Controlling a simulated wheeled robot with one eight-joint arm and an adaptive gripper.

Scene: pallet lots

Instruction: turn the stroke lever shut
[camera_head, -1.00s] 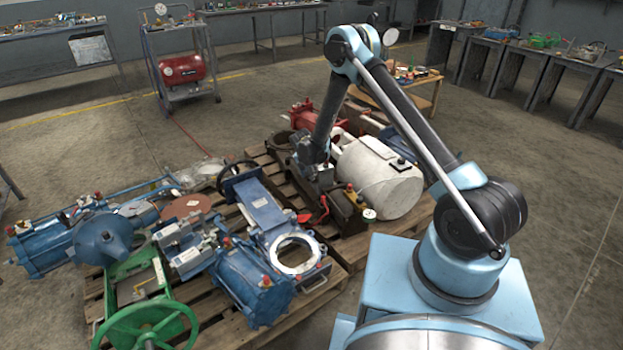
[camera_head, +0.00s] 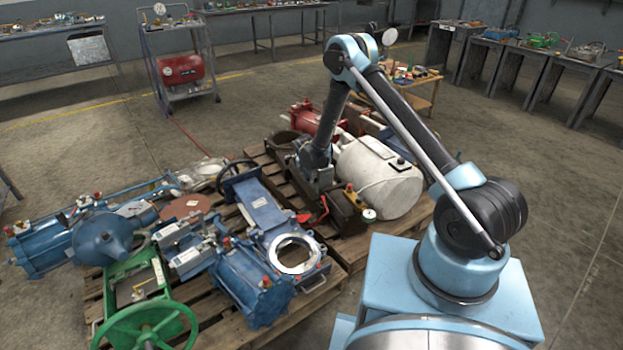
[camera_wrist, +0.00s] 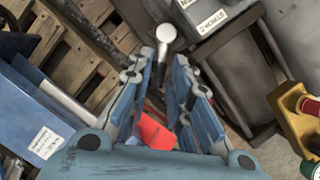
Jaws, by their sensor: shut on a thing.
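The stroke lever (camera_wrist: 166,36) shows in the wrist view as a dark stem with a pale round knob, beside a box with a white label (camera_wrist: 211,14). My gripper (camera_wrist: 163,66) has its two blue fingers on either side of the stem, with the knob showing beyond the fingertips. The exact contact is partly hidden by the fingers. A red flat piece (camera_wrist: 155,132) shows below, between the fingers. In the head view my gripper (camera_head: 317,176) is low among the parts on the pallet, and the lever cannot be made out.
A white cylinder (camera_head: 380,178) lies close to the right of my gripper. A blue valve body (camera_head: 258,205) lies to its left. A yellow fitting (camera_wrist: 299,124) stands at right in the wrist view. Wooden pallet slats (camera_wrist: 63,57) show at upper left.

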